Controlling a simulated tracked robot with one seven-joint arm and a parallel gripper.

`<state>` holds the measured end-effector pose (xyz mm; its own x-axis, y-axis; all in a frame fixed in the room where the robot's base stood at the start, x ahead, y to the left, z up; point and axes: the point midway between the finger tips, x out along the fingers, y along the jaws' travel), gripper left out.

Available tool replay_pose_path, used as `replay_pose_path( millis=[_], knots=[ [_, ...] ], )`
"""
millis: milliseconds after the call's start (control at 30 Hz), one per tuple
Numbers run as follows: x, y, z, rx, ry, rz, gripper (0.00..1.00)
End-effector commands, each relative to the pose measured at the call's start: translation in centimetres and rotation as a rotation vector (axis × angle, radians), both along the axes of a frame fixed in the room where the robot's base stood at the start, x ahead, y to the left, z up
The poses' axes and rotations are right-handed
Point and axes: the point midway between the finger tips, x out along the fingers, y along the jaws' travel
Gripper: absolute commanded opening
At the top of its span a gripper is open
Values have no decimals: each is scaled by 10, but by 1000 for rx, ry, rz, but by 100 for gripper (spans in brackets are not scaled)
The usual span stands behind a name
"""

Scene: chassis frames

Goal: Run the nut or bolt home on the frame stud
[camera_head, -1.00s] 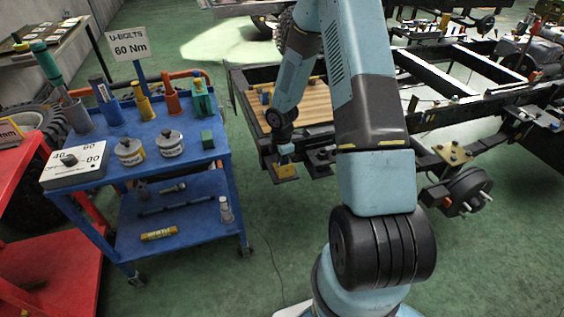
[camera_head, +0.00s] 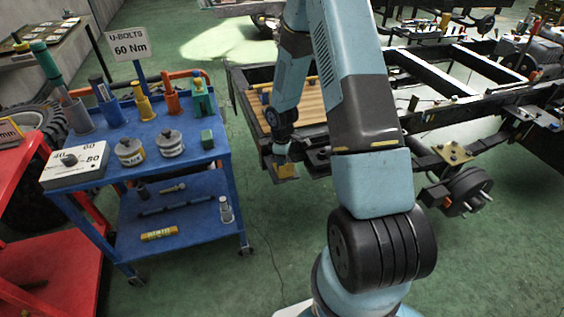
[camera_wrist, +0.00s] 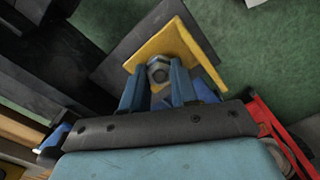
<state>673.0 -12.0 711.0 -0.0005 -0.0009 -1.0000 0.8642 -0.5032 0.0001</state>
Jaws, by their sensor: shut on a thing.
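In the wrist view a grey hex nut (camera_wrist: 158,72) sits over a yellow plate (camera_wrist: 188,42) at the frame's end. My gripper (camera_wrist: 158,82) has its two blue fingers on either side of the nut and is shut on it. The stud itself is hidden, so I cannot tell how far down the nut is. In the head view my gripper (camera_head: 283,158) is low at the near left corner of the black chassis frame (camera_head: 262,140), just above the yellow plate (camera_head: 286,171). The nut is too small to make out there.
A blue cart (camera_head: 190,160) at left carries several coloured tools, tins and a white dial box (camera_head: 75,165). A sign (camera_head: 128,45) reads U-BOLTS 60 Nm. A red bench (camera_head: 45,240) is at far left. Green floor between cart and frame is clear.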

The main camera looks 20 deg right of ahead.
Motion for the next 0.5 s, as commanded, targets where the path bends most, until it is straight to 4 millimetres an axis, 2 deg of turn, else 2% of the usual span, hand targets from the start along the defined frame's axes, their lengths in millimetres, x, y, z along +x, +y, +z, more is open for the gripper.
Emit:
replay_pose_path(
  millis=[267,367,500],
  knots=[
    [0,1,0,0,-1,-14,0],
    [1,1,0,0,-1,-112,0],
    [0,1,0,0,-2,-331,0]
  ],
)
